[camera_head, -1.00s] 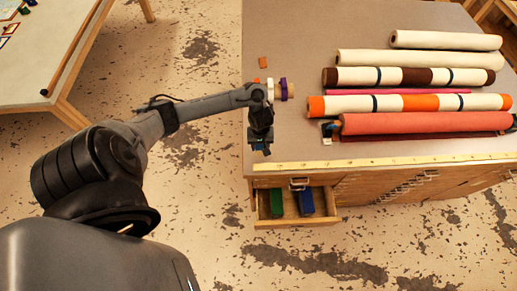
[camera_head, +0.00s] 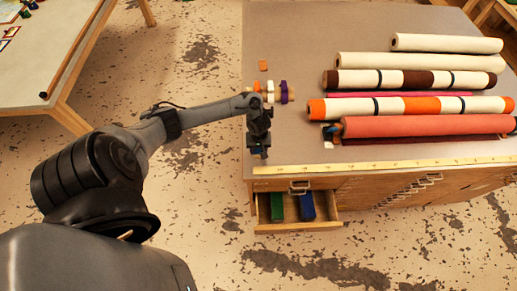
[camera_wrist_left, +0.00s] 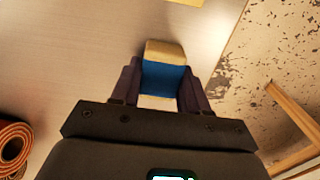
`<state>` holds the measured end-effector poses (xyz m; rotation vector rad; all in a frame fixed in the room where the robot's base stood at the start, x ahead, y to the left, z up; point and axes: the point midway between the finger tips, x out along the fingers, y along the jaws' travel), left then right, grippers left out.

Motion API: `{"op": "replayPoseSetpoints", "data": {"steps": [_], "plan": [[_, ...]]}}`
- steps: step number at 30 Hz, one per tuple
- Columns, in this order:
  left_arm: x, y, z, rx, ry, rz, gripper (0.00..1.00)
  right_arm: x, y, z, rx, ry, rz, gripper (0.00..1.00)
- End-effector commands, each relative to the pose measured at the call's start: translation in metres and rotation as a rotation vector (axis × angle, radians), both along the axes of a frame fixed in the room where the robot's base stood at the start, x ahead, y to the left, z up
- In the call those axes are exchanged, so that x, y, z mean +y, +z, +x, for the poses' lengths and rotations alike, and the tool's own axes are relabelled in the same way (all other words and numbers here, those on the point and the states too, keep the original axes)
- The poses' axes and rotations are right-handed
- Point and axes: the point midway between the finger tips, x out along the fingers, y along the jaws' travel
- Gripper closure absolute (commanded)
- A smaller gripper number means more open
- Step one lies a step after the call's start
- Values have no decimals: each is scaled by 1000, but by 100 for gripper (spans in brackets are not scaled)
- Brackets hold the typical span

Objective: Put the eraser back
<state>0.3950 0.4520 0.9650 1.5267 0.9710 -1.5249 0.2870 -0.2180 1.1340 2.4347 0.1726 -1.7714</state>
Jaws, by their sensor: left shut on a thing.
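My left gripper (camera_head: 258,151) is over the near-left part of the bench top, above the open drawer's end. In the left wrist view, my left gripper (camera_wrist_left: 163,95) is shut on the eraser (camera_wrist_left: 164,76), a cream block with a blue sleeve between the two dark fingers. In the head view the eraser is mostly hidden by the gripper. The open drawer (camera_head: 298,225) juts from the bench front, below and to the right of the gripper. It holds a green block (camera_head: 277,207) and a blue block (camera_head: 307,206), side by side. My right gripper is not in view.
Several long rolls, including a red roll (camera_head: 420,124), lie on the right of the bench top (camera_head: 300,30). A yellow measuring strip (camera_head: 400,163) runs along the front edge. Small tape rolls (camera_head: 284,92) and an orange piece (camera_head: 263,66) lie behind the gripper.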

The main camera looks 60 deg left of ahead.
Motion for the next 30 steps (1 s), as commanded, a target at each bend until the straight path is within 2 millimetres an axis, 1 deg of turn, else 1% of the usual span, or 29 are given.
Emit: {"op": "replayPoseSetpoints", "data": {"steps": [4,5,9,20,23,26,30], "plan": [[0,-3,0,0,1,0,84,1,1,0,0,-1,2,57],[0,-3,0,0,0,0,52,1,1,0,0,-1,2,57],[0,-3,0,0,0,0,31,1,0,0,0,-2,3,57],[0,0,0,0,0,1,30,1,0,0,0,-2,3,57],[0,8,0,-1,-2,0,30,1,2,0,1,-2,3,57],[0,22,1,-3,-2,1,30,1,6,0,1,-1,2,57],[0,47,1,-3,-2,2,30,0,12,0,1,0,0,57]]}}
